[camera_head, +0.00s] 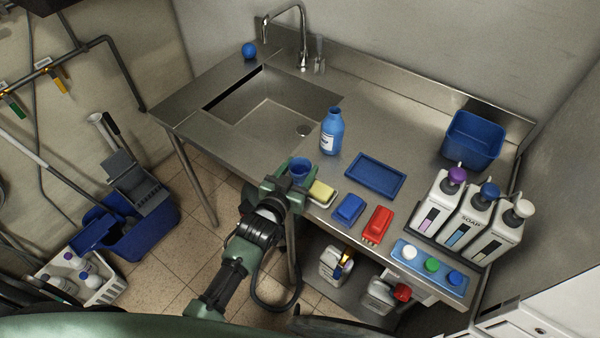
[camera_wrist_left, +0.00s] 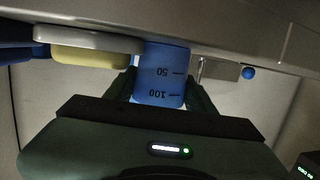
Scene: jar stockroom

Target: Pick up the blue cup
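The blue cup (camera_head: 300,167) is at the front edge of the steel counter, beside the yellow sponge. In the left wrist view, which looks upside down, the cup (camera_wrist_left: 162,72) shows printed 50 and 100 marks and appears to stand on the counter. My left gripper (camera_head: 289,182) is at the cup, with its fingers (camera_wrist_left: 163,90) against both sides; it looks shut on it. The gripper hides the cup's lower part in the head view. My right gripper is not in view.
A yellow sponge (camera_head: 321,190) on a pale dish sits just right of the cup. A blue bottle (camera_head: 332,132), blue tray (camera_head: 375,175), blue brush (camera_head: 349,209) and red brush (camera_head: 377,224) are nearby. The sink (camera_head: 268,108) is behind.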

